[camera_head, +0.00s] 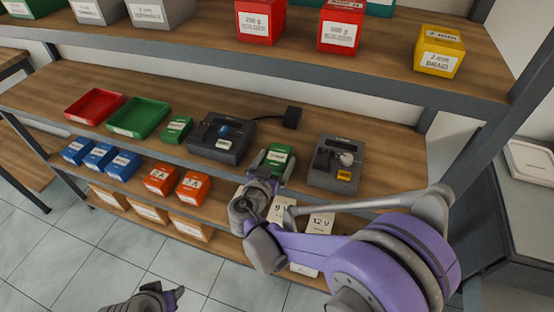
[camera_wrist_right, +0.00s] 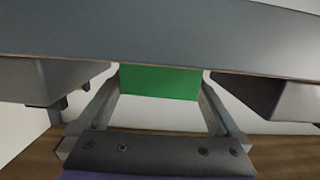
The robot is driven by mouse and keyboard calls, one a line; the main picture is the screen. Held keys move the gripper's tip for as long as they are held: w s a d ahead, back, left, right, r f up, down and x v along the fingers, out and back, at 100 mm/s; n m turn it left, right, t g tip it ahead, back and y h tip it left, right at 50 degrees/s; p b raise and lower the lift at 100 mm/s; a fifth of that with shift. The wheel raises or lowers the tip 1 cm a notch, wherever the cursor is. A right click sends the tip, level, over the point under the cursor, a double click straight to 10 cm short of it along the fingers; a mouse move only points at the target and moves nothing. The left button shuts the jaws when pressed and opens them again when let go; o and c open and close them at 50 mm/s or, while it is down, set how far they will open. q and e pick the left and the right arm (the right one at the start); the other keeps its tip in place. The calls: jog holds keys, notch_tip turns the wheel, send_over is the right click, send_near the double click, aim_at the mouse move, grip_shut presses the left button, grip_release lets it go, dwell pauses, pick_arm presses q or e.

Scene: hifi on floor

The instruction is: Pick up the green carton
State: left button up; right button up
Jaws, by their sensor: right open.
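A small green carton (camera_head: 279,155) with a white label stands on the middle shelf (camera_head: 385,150), between two dark grey devices. My right gripper (camera_head: 274,163) is open at its front, one finger on each side of it. In the right wrist view the green carton (camera_wrist_right: 160,82) shows between the two open fingers (camera_wrist_right: 160,105), with a gap on each side. A second green carton (camera_head: 177,128) stands further left on the same shelf. My left gripper (camera_head: 165,297) is low at the bottom edge, away from the shelves, and its jaws are unclear.
Dark grey devices (camera_head: 221,138) and (camera_head: 335,163) stand close on either side of the carton. A red tray (camera_head: 95,104) and a green tray (camera_head: 139,116) lie at left. The upper shelf edge (camera_head: 300,68) overhangs. Blue and orange boxes (camera_head: 193,187) fill the shelf below.

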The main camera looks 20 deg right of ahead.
jog(key=c, duration=1.3)
